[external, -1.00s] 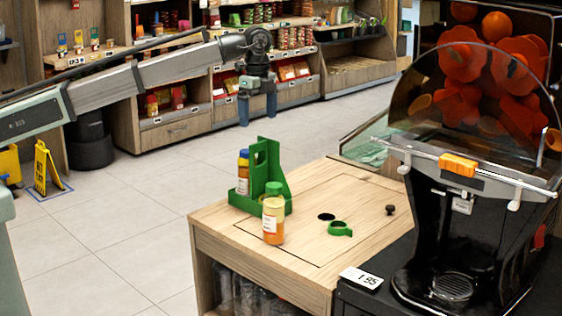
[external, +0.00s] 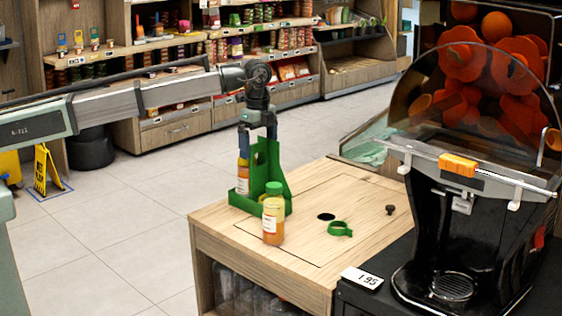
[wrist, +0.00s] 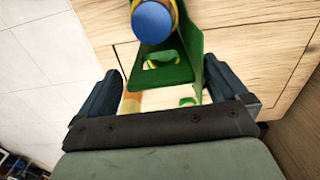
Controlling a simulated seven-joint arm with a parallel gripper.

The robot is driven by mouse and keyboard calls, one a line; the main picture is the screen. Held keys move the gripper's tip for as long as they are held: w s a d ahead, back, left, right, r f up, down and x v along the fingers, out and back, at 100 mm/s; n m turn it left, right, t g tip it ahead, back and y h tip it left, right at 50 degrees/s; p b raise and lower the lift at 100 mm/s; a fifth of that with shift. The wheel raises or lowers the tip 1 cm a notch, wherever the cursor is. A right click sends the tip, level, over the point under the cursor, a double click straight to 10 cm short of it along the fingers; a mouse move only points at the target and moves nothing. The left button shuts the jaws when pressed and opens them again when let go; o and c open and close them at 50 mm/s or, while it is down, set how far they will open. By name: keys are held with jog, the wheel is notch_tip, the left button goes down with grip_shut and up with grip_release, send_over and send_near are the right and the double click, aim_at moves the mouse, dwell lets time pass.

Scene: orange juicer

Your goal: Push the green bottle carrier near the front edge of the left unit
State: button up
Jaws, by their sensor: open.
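The green bottle carrier (external: 278,187) stands upright at the far-left corner of the wooden unit (external: 345,190). An orange bottle (external: 243,180) stands in its left side; its blue cap (wrist: 152,22) shows in the wrist view. In the wrist view the carrier (wrist: 168,72) lies ahead of and partly between my open fingers (wrist: 165,90). I cannot tell whether they touch it.
A green ring (external: 340,229) and a dark round hole (external: 326,216) are on the unit top, with a black knob (external: 390,209) to the right. The juicer (external: 460,190) stands at the right beside a price tag (external: 362,278). Much of the top's middle is clear.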

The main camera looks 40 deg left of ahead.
jog(key=shift+f, duration=2.4)
jog(key=shift+c, duration=0.2)
jog(key=c, duration=1.1)
jog(key=shift+s, duration=0.1)
jog(key=s, duration=1.1)
jog(key=shift+a, duration=0.35)
